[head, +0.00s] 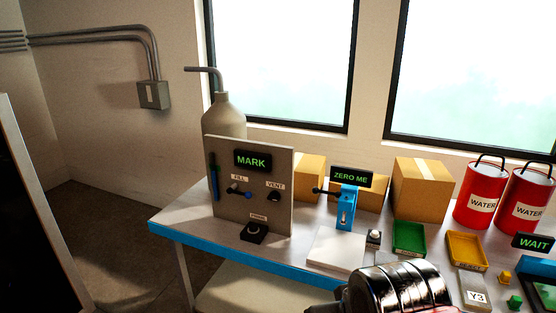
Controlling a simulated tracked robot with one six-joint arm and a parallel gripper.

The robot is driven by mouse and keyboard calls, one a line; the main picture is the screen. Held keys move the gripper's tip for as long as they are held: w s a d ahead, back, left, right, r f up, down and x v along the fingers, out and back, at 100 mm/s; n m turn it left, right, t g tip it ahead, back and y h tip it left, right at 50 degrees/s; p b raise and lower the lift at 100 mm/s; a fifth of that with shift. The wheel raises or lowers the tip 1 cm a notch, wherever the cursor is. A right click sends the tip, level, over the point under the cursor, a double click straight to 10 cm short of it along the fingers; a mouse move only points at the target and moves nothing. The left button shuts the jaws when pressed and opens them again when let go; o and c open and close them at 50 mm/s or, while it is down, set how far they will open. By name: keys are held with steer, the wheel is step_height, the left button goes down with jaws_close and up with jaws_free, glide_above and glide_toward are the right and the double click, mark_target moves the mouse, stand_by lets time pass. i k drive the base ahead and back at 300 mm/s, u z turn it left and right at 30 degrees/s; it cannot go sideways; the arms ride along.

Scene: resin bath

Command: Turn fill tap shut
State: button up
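The fill tap (240,192) sits on the grey upright panel (225,217), under a FILL label. A green-lit MARK display (252,160) is above the tap, and an upright blue-filled tube (214,178) is at the panel's left edge. My gripper is not in view. Only a shiny dark part of my arm shows at the bottom centre, well right of the panel.
The panel stands at the left end of a blue-edged table (190,238), before a large bottle (224,115). A black button box (254,232) is at its foot. Right are a blue stand (347,208) with a ZERO ME display, boxes, trays and red WATER cans (478,192).

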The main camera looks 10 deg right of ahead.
mark_target(248, 195)
steer(key=z, duration=0.9)
steer(key=k, duration=0.85)
steer(key=u, duration=0.8)
steer(key=i, duration=1)
steer(key=u, duration=0.05)
